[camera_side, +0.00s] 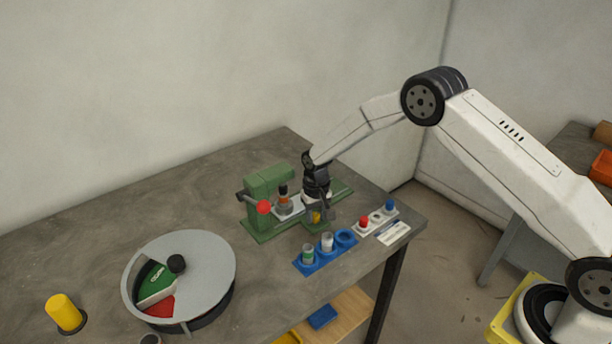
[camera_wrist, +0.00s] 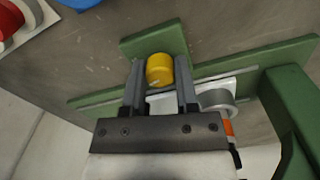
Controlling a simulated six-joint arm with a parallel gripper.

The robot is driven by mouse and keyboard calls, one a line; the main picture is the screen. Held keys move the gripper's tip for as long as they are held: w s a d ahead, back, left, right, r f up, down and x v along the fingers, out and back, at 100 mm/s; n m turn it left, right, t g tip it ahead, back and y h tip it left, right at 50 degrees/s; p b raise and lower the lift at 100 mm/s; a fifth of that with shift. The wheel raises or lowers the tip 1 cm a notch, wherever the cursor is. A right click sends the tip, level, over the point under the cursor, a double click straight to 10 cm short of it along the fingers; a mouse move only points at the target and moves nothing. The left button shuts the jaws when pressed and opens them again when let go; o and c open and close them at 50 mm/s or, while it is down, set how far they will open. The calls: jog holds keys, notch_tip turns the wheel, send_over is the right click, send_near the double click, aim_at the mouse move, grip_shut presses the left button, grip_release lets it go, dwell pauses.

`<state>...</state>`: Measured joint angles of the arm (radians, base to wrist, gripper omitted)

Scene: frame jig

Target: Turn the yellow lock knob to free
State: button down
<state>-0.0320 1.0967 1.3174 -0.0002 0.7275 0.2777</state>
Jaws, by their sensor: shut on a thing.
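The yellow lock knob (camera_wrist: 160,70) sits on the green jig (camera_wrist: 152,42), with a pale mark on its face. In the wrist view my gripper (camera_wrist: 160,75) has one finger on each side of the knob and is shut on it. In the side view my gripper (camera_side: 318,212) points down at the right end of the green jig (camera_side: 262,232), and only a small part of the yellow knob (camera_side: 316,217) shows below it. A silver ring part (camera_wrist: 215,102) lies beside the gripper in the wrist view.
The jig's red-tipped lever (camera_side: 264,207) is left of my gripper. A blue rack (camera_side: 312,265) with small cylinders stands in front, and a white rack (camera_side: 374,221) is to the right. A round grey turntable (camera_side: 212,255) and a yellow cylinder (camera_side: 64,312) stand at the left.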

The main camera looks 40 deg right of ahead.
aim_at(316, 215)
jog(key=shift+m, duration=1.6)
jog(key=shift+c, duration=1.8)
grip_release()
jog(key=shift+r, duration=0.15)
jog(key=shift+r, duration=3.8)
